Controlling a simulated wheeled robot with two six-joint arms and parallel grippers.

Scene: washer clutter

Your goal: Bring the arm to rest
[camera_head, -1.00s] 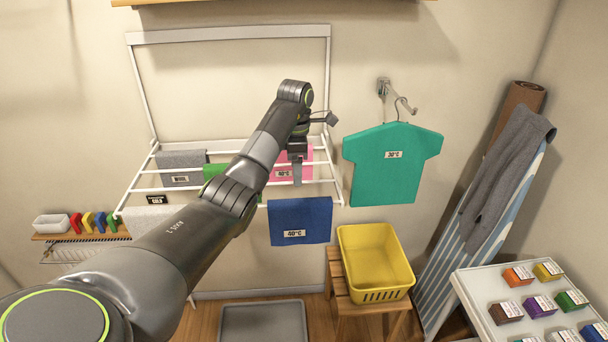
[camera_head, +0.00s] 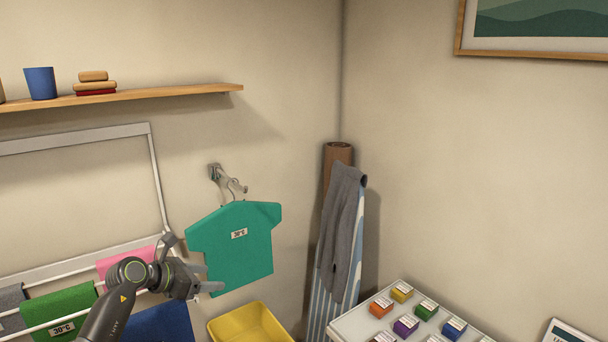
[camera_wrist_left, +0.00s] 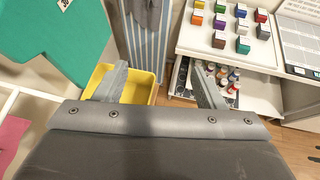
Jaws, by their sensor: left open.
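My left gripper (camera_head: 210,278) is in the lower left of the head view, in front of the drying rack and just left of the teal shirt's lower edge. Its two fingers are apart with nothing between them. In the left wrist view the open fingers (camera_wrist_left: 158,85) point out over the yellow basket and the floor beside it. The right gripper is in neither view.
A teal shirt (camera_head: 236,250) hangs from a wall hook. Pink (camera_head: 126,262), green (camera_head: 60,308) and blue (camera_head: 160,322) cloths hang on the rack (camera_head: 158,185). A yellow basket (camera_head: 250,325) stands below. A white table (camera_head: 352,325) with several coloured boxes is at right.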

